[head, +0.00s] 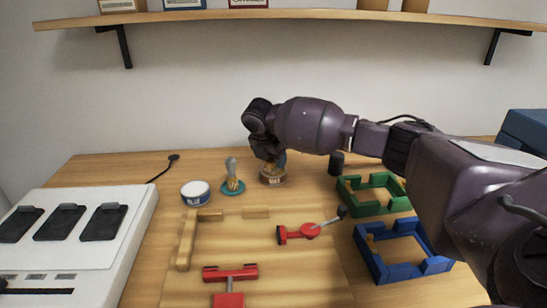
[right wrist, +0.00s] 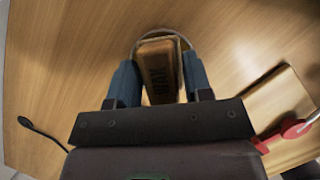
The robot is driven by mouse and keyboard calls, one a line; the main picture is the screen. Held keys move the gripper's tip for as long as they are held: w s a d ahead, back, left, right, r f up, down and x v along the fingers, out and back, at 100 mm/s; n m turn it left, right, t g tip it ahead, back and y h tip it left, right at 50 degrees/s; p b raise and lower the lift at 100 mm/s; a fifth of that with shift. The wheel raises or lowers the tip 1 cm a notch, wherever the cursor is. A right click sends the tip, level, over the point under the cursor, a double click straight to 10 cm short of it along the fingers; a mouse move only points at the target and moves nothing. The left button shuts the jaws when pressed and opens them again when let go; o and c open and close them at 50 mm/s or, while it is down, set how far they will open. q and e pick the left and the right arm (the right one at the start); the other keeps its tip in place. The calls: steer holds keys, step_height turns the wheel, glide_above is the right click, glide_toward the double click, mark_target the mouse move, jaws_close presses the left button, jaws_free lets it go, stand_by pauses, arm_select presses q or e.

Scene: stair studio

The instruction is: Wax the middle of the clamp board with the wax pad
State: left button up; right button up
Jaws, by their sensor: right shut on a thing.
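My right gripper (head: 268,158) reaches in from the right, pointing down over the round wax tin (head: 272,181) at the back of the table. The tin's rim (right wrist: 186,41) shows around the pad's far end; I cannot tell whether the pad touches the tin. The clamp board (head: 262,283) lies in front, with wooden strips, a red clamp at front and another at right. Its middle is bare. My left gripper is not in view.
A white-lidded tin (head: 195,191) and a brush-like tool on a teal base (head: 232,184) stand left of the wax tin. Green (head: 375,208) and blue (head: 398,272) frames lie at right. A dark cup (head: 336,163) stands behind. A white switch panel (head: 75,250) fills the left.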

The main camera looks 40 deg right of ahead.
steer(key=shift+f, duration=0.25)
stand_by(0.8)
steer(key=shift+f, duration=0.1)
stand_by(0.6)
stand_by(0.7)
steer(key=shift+f, duration=0.15)
stand_by(0.3)
stand_by(0.4)
